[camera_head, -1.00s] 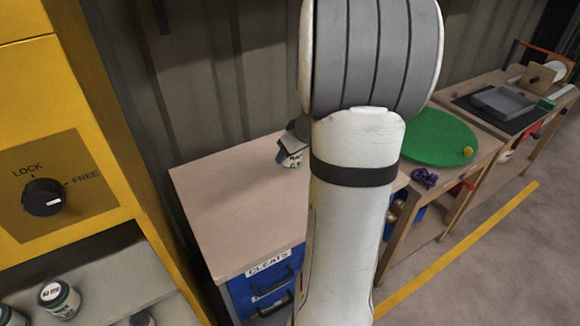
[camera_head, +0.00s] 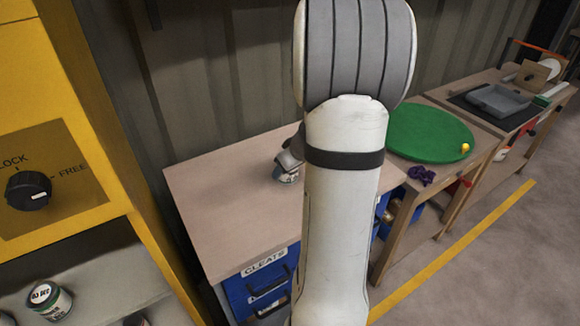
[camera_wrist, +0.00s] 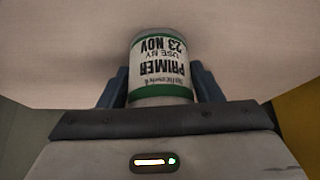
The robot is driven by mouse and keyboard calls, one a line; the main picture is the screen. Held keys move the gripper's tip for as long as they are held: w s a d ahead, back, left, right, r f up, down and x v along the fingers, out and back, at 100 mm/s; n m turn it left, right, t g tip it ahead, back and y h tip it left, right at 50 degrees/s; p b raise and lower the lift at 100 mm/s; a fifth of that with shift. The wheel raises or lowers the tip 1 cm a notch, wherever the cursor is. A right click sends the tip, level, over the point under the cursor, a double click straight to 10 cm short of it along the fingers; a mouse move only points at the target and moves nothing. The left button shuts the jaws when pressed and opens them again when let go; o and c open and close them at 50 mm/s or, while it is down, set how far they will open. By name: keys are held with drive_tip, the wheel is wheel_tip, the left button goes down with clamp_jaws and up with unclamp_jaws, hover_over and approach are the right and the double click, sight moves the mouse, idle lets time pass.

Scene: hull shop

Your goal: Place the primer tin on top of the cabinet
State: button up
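The primer tin (camera_wrist: 160,65) is white with green bands and black lettering, which reads upside down in the wrist view. My gripper (camera_wrist: 161,88) has its dark blue fingers on both sides of the tin and is shut on it. In the head view the tin (camera_head: 286,174) shows just below my gripper (camera_head: 290,158), partly hidden by it and my arm. I cannot tell whether the tin's base touches the top.
The visible cabinet top is otherwise bare. A yellow unit (camera_head: 90,100) with a LOCK/FREE knob (camera_head: 28,191) stands at left, with tins (camera_head: 49,299) on its shelf. To the right are a green disc (camera_head: 428,134) on a table and a grey tray (camera_head: 500,100). A wall stands behind.

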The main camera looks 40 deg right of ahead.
drive_tip(key=o, duration=0.4)
drive_tip(key=shift+c, duration=0.2)
drive_tip(key=shift+r, duration=0.15)
drive_tip(key=shift+r+p, duration=0.3)
drive_tip(key=shift+p, duration=0.1)
drive_tip(key=a+p+v, duration=0.1)
drive_tip(key=v, duration=1)
drive_tip(key=s+a+r+g+y, duration=0.1)
drive_tip(key=s+a+g, duration=0.1)
drive_tip(key=a, duration=1)
drive_tip(key=s+a+m+g+h, duration=0.1)
drive_tip(key=s+a, duration=0.8)
drive_tip(key=a, duration=0.1)
drive_tip(key=shift+s+a+g+h, duration=0.25)
drive_tip(key=shift+g+h, duration=0.05)
drive_tip(key=shift+g, duration=0.1)
